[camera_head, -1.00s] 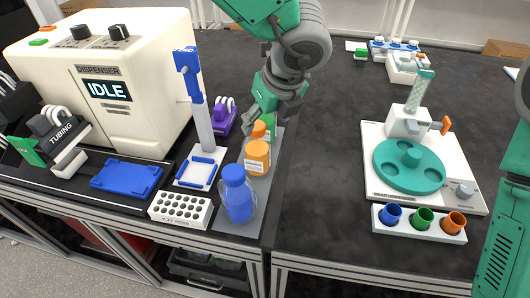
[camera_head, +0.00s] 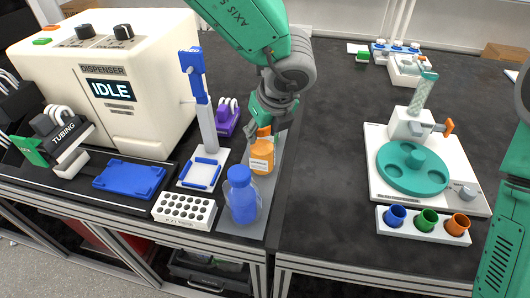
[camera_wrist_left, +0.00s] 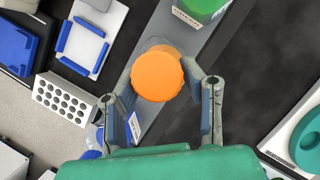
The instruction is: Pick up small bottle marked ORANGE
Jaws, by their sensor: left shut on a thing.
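The small orange bottle (camera_head: 262,158) with a pale label stands upright on the grey strip, between the blue bottle and the green one. My left gripper (camera_head: 265,128) is over it from above, its fingers shut on it near the top. In the left wrist view its round orange top (camera_wrist_left: 157,76) shows between the two fingers (camera_wrist_left: 165,100). I see no clear lift off the strip. Its lower body is hidden from above in the wrist view. My right gripper is out of view; only part of my right arm shows at the right edge.
The blue bottle (camera_head: 241,200) stands in front of the orange one. The green bottle (camera_wrist_left: 203,8) stands behind it. A white perforated rack (camera_head: 184,209), a blue-and-white stand (camera_head: 203,172) and the dispenser (camera_head: 110,85) are to the left.

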